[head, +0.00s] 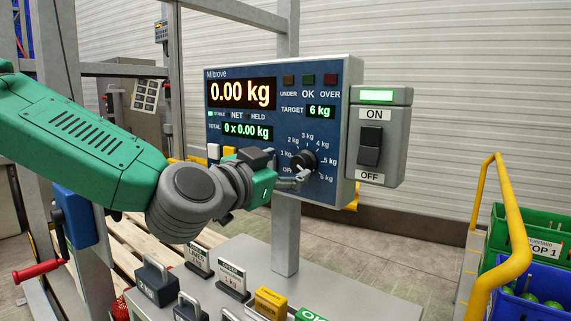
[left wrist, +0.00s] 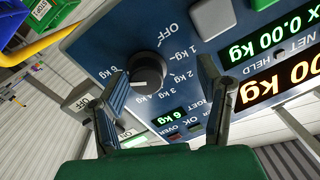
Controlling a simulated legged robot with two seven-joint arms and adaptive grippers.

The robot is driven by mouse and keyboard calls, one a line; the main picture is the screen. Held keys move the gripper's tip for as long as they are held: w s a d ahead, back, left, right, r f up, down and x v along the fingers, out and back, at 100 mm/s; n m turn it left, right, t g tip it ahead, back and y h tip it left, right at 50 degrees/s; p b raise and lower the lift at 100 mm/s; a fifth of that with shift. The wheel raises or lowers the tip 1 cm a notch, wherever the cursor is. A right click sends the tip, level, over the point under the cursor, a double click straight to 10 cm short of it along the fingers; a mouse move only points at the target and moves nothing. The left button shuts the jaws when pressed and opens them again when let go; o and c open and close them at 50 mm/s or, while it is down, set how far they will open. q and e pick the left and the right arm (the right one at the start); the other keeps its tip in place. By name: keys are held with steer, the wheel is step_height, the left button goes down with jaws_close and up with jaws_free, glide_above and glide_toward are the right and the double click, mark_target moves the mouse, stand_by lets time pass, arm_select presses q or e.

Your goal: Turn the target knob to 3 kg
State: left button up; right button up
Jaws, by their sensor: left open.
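The target knob (head: 303,160) is a dark round dial on the blue panel of the scale display, ringed by labels from OFF through 3 kg at the top and on round to the right. The green target readout (head: 321,111) shows 6 kg. In the left wrist view the knob (left wrist: 148,70) shows between the two spread fingers, nearer the left one; contact cannot be told. My right gripper is out of view.
A switch box (head: 375,140) with ON and OFF labels adjoins the display's right side. Weights, including a black one (head: 155,283), and small cards (head: 232,280) stand on the grey table below. A yellow rail (head: 497,235) and green crate (head: 528,240) are at right.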

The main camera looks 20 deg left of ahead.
mark_target(304, 166)
arm_select(q)
steer(key=shift+w+d+r, duration=0.2)
steer(key=shift+w, duration=0.05)
steer(key=d, duration=0.1)
steer(key=w+d, duration=0.1)
steer(key=d, duration=0.1)
steer(key=shift+d, duration=0.35)
steer(key=shift+c, duration=0.8)
steer(key=shift+a, duration=0.2)
steer(key=c, duration=0.7)
steer(key=shift+s+a+f, duration=0.15)
steer(key=shift+s+a, duration=0.05)
steer(key=shift+a, duration=0.75)
steer(key=shift+c, duration=1.3)
steer(key=shift+s+d, duration=0.1)
steer(key=shift+d, duration=0.2)
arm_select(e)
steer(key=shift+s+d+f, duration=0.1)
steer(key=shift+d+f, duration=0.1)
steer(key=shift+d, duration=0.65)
